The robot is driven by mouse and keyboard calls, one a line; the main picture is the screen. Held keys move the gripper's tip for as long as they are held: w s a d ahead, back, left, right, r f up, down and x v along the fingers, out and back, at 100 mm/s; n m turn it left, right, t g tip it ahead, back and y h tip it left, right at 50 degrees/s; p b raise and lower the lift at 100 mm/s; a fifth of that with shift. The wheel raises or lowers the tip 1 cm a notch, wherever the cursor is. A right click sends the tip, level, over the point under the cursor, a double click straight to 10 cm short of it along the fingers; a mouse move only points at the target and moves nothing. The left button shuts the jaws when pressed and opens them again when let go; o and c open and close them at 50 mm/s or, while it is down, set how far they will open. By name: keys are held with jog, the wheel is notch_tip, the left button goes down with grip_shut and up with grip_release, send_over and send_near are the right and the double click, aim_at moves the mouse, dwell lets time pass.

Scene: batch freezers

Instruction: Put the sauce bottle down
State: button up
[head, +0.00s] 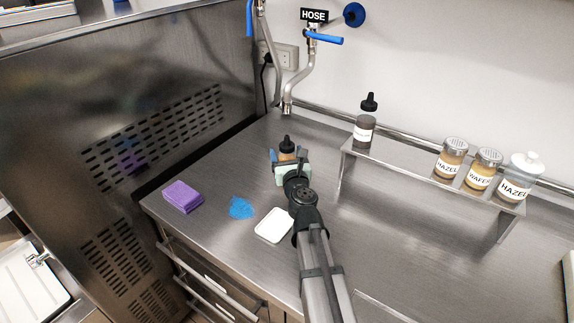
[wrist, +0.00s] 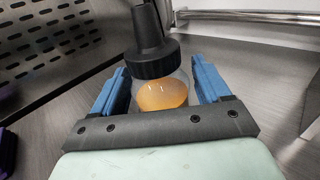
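The sauce bottle (head: 287,153) has a black cap with a nozzle and a clear body with orange-brown sauce inside. It stands roughly upright over the back left part of the steel counter. In the wrist view the sauce bottle (wrist: 162,92) is centred between the two blue fingers. My gripper (head: 287,157) reaches it from the front, with the fingers along both sides of the body, and appears shut on it. In the wrist view my gripper (wrist: 161,85) hides the bottle's lower part. I cannot see whether its base touches the counter.
A purple sponge (head: 183,197), a blue patch (head: 241,208) and a white dish (head: 273,225) lie on the counter (head: 225,265) in front. A raised shelf (head: 410,171) at right holds a dark bottle (head: 364,130) and several labelled jars (head: 483,171). A faucet (head: 297,80) hangs behind.

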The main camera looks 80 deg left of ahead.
aim_at(288, 150)
jog(key=c, duration=1.1)
jog(key=shift+o, duration=0.2)
jog(key=shift+r, duration=0.2)
jog(key=shift+r, duration=1.65)
jog(key=d, duration=1.8)
